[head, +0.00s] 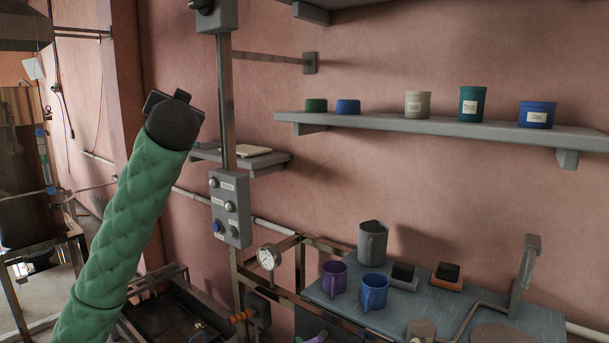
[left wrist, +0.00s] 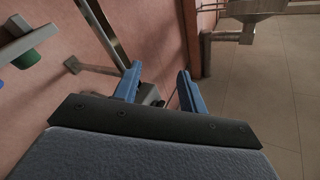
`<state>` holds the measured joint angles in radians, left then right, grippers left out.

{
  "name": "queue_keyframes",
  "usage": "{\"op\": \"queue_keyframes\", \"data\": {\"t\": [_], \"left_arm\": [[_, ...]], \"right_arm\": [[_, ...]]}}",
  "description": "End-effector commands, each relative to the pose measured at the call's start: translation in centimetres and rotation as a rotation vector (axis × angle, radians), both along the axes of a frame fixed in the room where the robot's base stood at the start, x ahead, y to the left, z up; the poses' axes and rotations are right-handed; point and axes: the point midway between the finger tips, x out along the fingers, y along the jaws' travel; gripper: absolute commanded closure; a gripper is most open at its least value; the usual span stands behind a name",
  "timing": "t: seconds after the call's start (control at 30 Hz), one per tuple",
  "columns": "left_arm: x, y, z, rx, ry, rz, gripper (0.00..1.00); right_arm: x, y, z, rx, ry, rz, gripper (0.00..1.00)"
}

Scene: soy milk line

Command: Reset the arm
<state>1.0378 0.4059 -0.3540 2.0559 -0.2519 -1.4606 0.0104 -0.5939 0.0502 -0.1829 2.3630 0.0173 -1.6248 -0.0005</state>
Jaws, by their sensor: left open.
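My left arm, in a green quilted sleeve, comes up from the lower left in the head view. It ends in a dark wrist part, and the fingers are hidden behind it. In the left wrist view my left gripper (left wrist: 159,88) shows two blue fingers spread apart with nothing between them. It is raised in the air, in front of the pink wall (head: 380,75) and apart from the things on the table. My right gripper is not in view.
A grey post with a button box (head: 230,209) stands just right of my left arm. A wall shelf (head: 430,125) holds several jars. A blue-topped table (head: 405,308) at the lower right holds a grey jug (head: 372,242), a purple mug (head: 334,279) and a blue mug (head: 373,292).

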Motion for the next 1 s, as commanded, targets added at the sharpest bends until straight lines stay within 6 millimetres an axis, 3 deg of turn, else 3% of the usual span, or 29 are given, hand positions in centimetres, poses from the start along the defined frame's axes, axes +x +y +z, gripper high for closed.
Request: {"op": "queue_keyframes", "data": {"t": [0.03, 0.1, 0.4, 0.67, 1.0], "left_arm": [[0.1, -0.7, -2.9, -0.017, 0.048, -0.022, 0.58], [0.1, -1.5, -6.4, -0.038, 0.110, -0.049, 0.58], [-1.6, -4.7, -20.3, -0.132, 0.342, -0.155, 0.58], [-4.6, -7.0, -31.1, -0.208, 0.505, -0.231, 0.58], [-10.0, -9.2, -43.4, -0.308, 0.679, -0.297, 0.58]], "right_arm": [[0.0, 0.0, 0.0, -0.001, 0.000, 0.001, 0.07], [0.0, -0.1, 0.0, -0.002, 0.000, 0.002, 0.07], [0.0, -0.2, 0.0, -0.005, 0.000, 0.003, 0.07], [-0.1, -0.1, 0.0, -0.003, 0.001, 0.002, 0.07], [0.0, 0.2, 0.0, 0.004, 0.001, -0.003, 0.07]]}}
